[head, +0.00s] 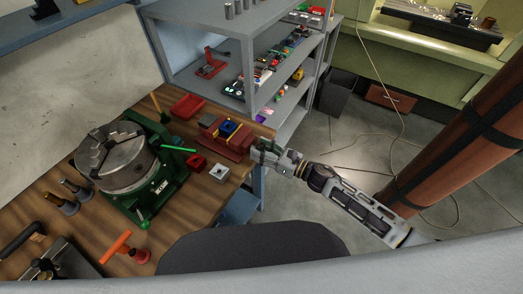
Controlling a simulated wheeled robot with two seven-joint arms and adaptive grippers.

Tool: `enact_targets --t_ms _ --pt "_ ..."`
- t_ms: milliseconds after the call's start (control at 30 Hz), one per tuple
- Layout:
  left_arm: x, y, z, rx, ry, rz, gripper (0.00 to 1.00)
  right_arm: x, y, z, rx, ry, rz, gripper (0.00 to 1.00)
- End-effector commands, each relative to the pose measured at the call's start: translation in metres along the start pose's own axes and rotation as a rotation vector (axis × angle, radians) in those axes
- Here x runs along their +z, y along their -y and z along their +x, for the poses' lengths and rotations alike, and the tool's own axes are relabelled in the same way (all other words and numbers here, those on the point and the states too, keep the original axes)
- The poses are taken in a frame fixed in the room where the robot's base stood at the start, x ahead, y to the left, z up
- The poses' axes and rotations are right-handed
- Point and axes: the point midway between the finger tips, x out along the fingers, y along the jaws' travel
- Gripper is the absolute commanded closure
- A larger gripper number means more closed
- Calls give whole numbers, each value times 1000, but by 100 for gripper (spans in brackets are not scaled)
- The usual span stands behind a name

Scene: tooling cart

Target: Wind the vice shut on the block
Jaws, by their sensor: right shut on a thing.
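The red vice (238,147) sits on the wooden bench near its right edge. A blue block with yellow beside it (228,128) sits at the vice's jaws; at this size I cannot tell whether the jaws touch it. My right gripper (262,152) reaches in from the right and is shut at the vice's near right end, where the vice handle would be. The handle itself is mostly hidden by the fingers. My left gripper is not in view.
A large grey chuck (116,158) on a green base stands left of the vice. A red tray (187,106), a small red box (196,163) and a light grey block (219,172) lie close by. An orange-handled tool (117,247) lies at the front. Grey shelves (205,88) stand behind.

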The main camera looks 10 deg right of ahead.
Motion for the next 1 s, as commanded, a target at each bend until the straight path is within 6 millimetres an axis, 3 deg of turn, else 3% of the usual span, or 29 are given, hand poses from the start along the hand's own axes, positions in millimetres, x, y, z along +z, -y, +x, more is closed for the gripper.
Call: enact_targets --t_ms 500,1000 --pt "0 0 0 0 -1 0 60 -1 2 0 0 -1 277 77" --pt "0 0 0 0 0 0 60 -1 3 0 -1 -1 323 77"
